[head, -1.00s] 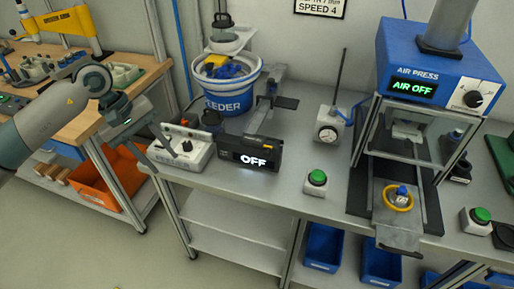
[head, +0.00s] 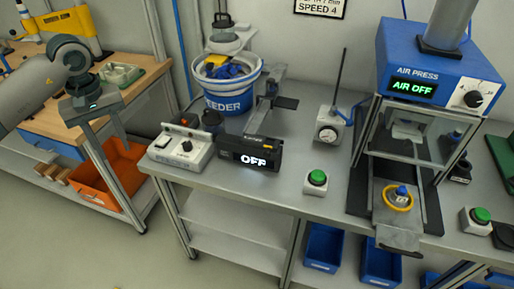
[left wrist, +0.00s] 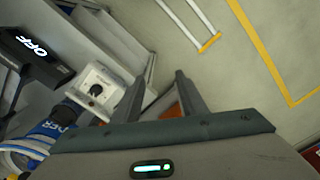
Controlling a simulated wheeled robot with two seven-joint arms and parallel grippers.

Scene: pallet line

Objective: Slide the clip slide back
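A metal slide (head: 397,236) sticks out at the front of the air press (head: 426,78), in the right of the head view. A nest with a yellow ring (head: 398,206) and a small blue part (head: 402,190) sits on it. No label shows whether this is the clip slide. My left gripper (head: 111,145) is at the left, over the gap between the wooden bench and the metal table, far from that slide. In the left wrist view its two fingers (left wrist: 158,78) stand apart with nothing between them. My right gripper is not in view.
A white switch box (head: 181,150), a black unit reading OFF (head: 250,153) and a blue feeder bucket (head: 228,90) stand on the metal table's left part. Green buttons (head: 316,181) (head: 480,217) stand before and beside the press. An orange bin (head: 108,178) is below the wooden bench.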

